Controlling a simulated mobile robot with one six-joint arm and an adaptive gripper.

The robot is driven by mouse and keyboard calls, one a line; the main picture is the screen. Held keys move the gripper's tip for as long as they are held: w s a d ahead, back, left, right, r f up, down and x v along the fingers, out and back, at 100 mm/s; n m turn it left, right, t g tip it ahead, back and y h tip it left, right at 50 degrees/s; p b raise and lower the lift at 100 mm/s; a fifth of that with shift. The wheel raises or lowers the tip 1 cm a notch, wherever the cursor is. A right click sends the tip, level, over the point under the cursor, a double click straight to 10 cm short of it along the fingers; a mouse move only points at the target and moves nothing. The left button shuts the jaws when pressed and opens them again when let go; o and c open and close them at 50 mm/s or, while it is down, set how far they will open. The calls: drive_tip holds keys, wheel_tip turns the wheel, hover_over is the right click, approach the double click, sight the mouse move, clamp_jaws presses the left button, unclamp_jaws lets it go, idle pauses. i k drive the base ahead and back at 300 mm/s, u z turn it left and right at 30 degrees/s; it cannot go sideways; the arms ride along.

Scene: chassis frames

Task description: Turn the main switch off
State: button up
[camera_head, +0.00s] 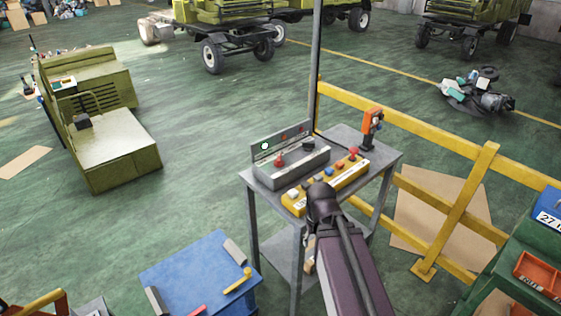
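A grey control box (292,168) stands on a small grey metal table (385,160). It has a red knob (279,160) on its left part and a dark knob (308,145) on its right part. I cannot tell which of these is the main switch, or its setting. A yellow button panel (331,184) lies along the table's near edge, with several coloured buttons and a red knob (353,153) at its right end. My dark arm reaches up from below to the panel's near side. Its fingers cannot be made out, nor whether they hold anything.
An orange handheld controller (371,128) stands at the table's back right corner. A thin dark post rises behind the table. A yellow railing (455,200) runs along the right. A blue cart (190,270) stands at the lower left.

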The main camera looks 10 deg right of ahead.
sight(279, 162)
drive_tip(key=k, duration=1.3)
drive_tip(key=z, duration=0.55)
drive_tip(key=i, duration=2.05)
drive_tip(key=u, duration=0.55)
